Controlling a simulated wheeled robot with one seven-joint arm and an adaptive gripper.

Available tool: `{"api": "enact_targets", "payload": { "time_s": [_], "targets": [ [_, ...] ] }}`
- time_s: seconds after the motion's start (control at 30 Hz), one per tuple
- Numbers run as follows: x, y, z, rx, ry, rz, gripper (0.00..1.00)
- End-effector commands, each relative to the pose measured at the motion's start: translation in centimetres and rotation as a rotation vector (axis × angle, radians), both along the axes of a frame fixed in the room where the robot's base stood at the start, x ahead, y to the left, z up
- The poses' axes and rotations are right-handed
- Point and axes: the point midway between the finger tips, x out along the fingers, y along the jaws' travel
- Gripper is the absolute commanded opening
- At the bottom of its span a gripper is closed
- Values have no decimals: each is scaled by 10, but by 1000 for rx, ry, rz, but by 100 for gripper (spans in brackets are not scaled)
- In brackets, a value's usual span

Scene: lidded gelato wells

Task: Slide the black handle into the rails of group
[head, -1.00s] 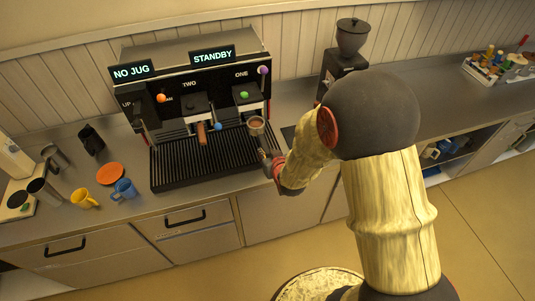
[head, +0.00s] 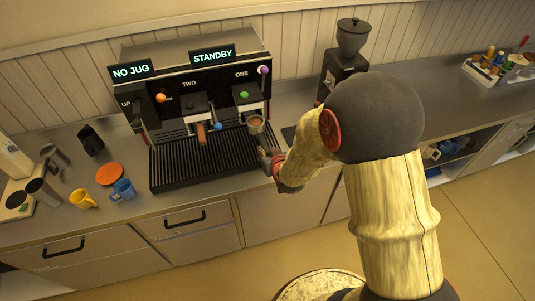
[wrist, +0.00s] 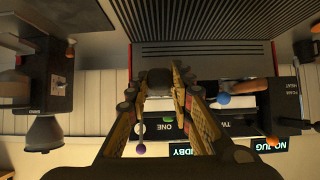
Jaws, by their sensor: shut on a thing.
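My gripper (head: 269,157) is shut on the black handle (wrist: 160,78) of a portafilter, seen between the two fingers in the wrist view. The portafilter's round basket (head: 256,124), with brown contents, is up in front of the espresso machine, just below and to the right of group ONE (head: 245,97). It looks apart from the group, but the exact gap and height cannot be told. The rails are not clearly seen. A second portafilter with a brown handle (head: 201,134) sits at group TWO (head: 197,107); that handle also shows in the wrist view (wrist: 243,87).
The ribbed drip tray (head: 190,170) lies below the groups. A grinder (head: 345,60) stands to the right of the machine. Screens read "NO JUG" and "STANDBY".

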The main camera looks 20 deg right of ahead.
Motion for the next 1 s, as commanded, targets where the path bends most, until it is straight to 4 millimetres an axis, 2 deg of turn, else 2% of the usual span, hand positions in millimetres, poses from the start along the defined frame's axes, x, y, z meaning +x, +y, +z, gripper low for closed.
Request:
{"api": "enact_targets", "payload": {
  "time_s": [1.0],
  "targets": [
    [29, 0, 1, 0, -4, 0, 0]
  ]
}}
